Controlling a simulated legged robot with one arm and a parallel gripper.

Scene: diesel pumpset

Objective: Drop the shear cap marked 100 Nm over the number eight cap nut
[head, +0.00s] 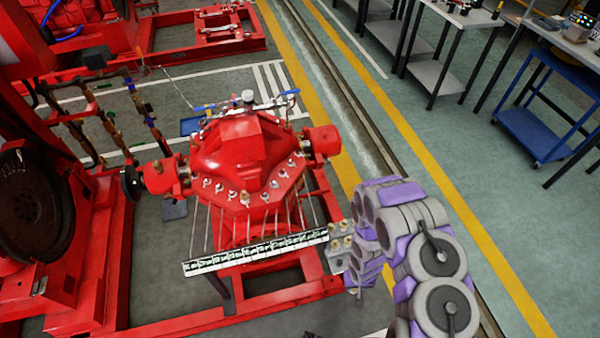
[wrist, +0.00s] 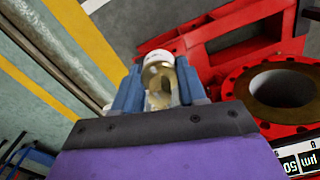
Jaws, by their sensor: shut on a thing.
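A brass shear cap with a whitish top band (wrist: 158,72) sits between the blue fingers of my gripper (wrist: 159,88) in the wrist view. The gripper is shut on it; its marking cannot be read here. In the head view my gripper is low, right of the red pump (head: 240,150), and its fingers are hard to make out. Several cap nuts (head: 274,184) line the pump's flange edge; which is number eight cannot be read. A brass-coloured piece (head: 245,198) stands at the front of that row.
A white label strip (head: 255,251) runs before the pump; "50" shows on a label (wrist: 300,163) in the wrist view. Several brass caps stand on a grey holder (head: 340,242) beside my arm. Red frame rails (head: 240,300) lie below.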

